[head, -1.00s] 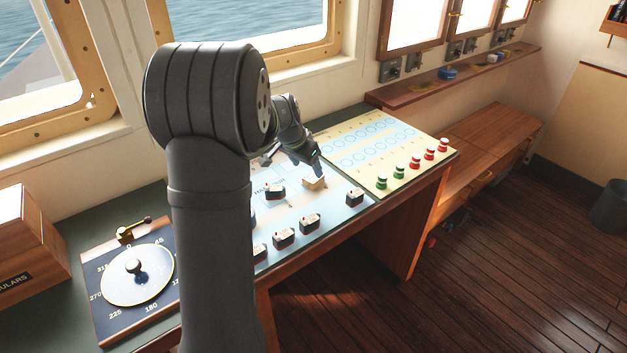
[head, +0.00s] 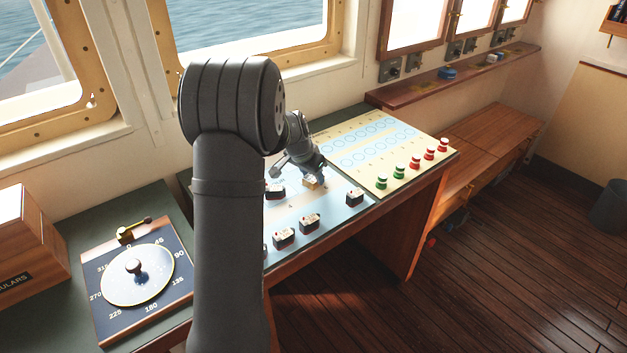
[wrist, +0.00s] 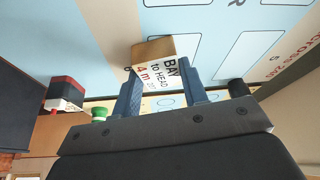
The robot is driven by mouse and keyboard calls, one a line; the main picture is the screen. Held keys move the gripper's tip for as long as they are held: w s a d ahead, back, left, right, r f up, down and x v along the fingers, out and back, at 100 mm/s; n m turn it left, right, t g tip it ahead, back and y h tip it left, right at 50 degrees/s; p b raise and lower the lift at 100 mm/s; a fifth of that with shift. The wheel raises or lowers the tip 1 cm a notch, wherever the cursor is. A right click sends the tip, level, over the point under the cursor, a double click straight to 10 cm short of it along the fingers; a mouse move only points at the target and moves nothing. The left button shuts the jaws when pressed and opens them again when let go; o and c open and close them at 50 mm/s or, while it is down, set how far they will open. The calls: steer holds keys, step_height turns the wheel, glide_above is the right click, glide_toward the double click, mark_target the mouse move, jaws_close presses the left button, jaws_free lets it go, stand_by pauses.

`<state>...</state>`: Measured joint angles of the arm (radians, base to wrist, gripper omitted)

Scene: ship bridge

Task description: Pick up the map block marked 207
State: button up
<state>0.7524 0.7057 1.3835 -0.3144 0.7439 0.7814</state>
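A wooden map block (head: 310,182) with a tan top lies on the light-blue chart panel (head: 335,205). In the wrist view the same block (wrist: 160,72) shows a white face with "BAY to HEAD", "4 m" in red and a small number starting "20", its last digit unclear. My gripper (head: 320,180) is low over the panel, right at this block. In the wrist view its two blue fingers (wrist: 160,68) stand apart, one on each side of the block, with the tips by its edges. I cannot tell whether they touch it.
Green and red knobs (head: 414,162) line the cream panel to the right. A compass dial board (head: 135,275) lies at left. My arm hides part of the chart panel.

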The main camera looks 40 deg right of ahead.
steer(key=c, duration=0.3)
steer(key=shift+r, duration=0.15)
